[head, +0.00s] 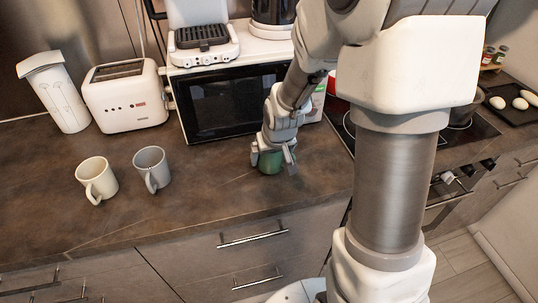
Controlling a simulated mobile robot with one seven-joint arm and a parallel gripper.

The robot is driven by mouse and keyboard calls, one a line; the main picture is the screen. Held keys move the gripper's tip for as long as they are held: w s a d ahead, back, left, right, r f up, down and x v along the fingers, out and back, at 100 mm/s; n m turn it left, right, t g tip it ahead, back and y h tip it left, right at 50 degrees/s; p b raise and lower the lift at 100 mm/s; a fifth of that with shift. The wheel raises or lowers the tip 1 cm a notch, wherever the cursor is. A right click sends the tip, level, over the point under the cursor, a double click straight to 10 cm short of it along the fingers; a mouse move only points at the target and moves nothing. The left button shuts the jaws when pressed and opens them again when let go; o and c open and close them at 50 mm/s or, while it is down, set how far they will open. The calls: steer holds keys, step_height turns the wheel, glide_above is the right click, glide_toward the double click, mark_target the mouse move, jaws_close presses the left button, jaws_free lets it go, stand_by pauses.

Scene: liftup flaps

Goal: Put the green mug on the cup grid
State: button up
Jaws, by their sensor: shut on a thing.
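The green mug (269,162) stands on the brown counter, in front of the microwave. My gripper (275,160) points down over it and is shut on it. The fingers and palm hide the mug's upper part, and I cannot see its handle. Whether it touches the counter or hangs just above it is hard to tell. A white coffee machine (204,38) with a dark slatted grid (202,37) stands on top of the microwave; I cannot tell for sure that this is the cup grid.
A cream mug (96,180) and a grey mug (152,168) stand on the counter (200,215) to the left. A toaster (125,95) and a white canister (56,92) are behind them. The microwave (235,103) is close behind my gripper. The counter's front middle is clear.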

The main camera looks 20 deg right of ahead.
steer(key=shift+f, duration=0.35)
steer(key=shift+f, duration=0.15)
steer(key=o, duration=1.3)
